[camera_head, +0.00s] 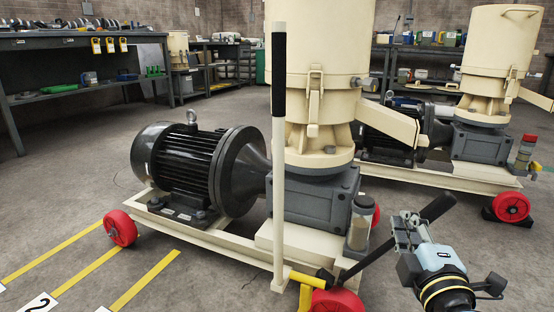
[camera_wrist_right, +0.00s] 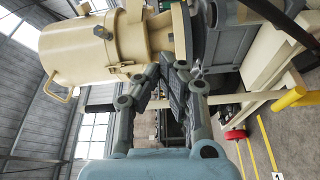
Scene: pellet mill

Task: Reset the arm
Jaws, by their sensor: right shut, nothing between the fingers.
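My right gripper (camera_head: 404,222) is at the lower right of the head view, in front of the cream pellet mill (camera_head: 315,45). Its fingers are together with nothing between them. In the right wrist view the fingers (camera_wrist_right: 168,82) point at the mill, whose cream drum (camera_wrist_right: 85,50) appears turned on its side. My left gripper is not in view.
A cream post with a black grip (camera_head: 278,75) stands before the mill. The black motor (camera_head: 190,160) and red wheels (camera_head: 120,228) are left. A second mill (camera_head: 500,40) stands behind right. A workbench (camera_head: 75,40) lines the left wall.

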